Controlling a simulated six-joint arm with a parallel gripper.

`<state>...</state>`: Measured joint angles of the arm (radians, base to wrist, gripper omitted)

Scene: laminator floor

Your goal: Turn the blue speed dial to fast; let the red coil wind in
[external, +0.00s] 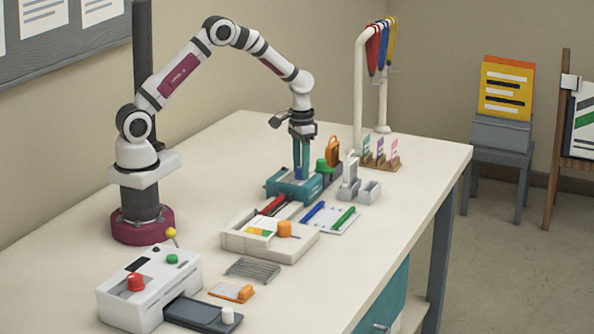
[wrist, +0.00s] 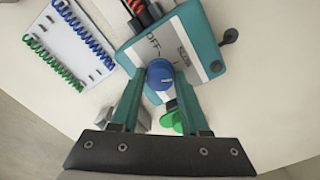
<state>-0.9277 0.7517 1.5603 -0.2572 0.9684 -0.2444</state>
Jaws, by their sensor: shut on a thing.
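The words OFF and SLOW are readable on the strip; any other word is hidden, and I cannot tell where the dial points. My gripper (wrist: 159,80) has its teal fingers on both sides of the dial and is shut on it. In the external view my gripper (external: 300,168) reaches straight down onto the machine (external: 290,190). The red coil (wrist: 146,14) lies at the machine's edge with dark parts around it; it also shows in the external view (external: 272,205).
A green knob (wrist: 176,122) is close to my fingers. A cream tray (external: 270,243), an orange padlock-like item (external: 332,150) and a hanger stand (external: 358,95) are nearby. The table's front right is clear.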

